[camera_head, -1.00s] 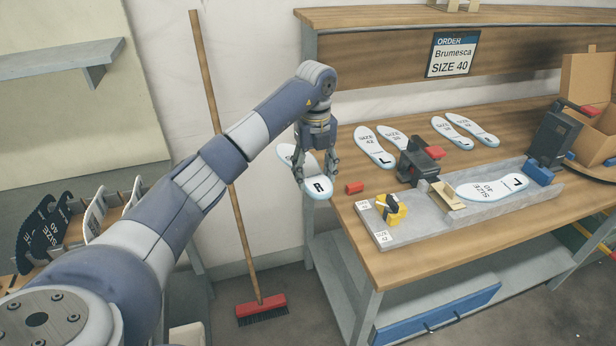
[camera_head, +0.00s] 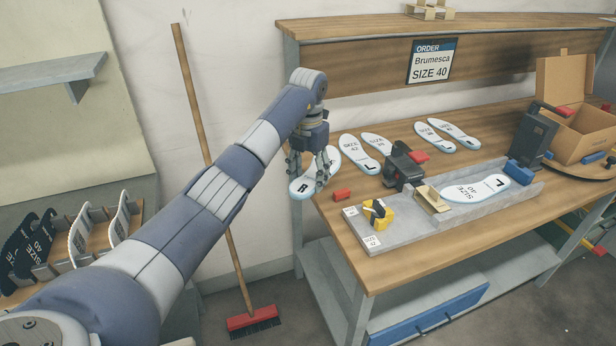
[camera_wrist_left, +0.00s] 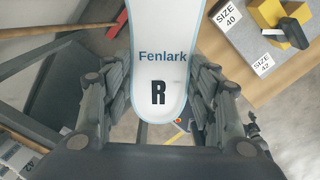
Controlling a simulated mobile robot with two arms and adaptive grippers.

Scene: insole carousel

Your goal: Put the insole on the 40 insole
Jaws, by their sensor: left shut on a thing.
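My left gripper (camera_head: 309,172) is shut on a white insole (camera_head: 303,187) with a pale blue edge, marked R. It holds the insole in the air by the table's left end. In the left wrist view the insole (camera_wrist_left: 161,58) reads "Fenlark" and "R", between the fingers (camera_wrist_left: 160,100); its far end is cut off. The size 40 insole (camera_head: 475,189), marked L, lies in the grey tray-like fixture (camera_head: 396,232) on the workbench, right of my gripper. My right gripper is not in view.
Several more insoles (camera_head: 358,153) lie at the back of the workbench (camera_head: 385,268). An open cardboard box (camera_head: 572,130) is at right. A broom (camera_head: 212,160) leans on the wall.

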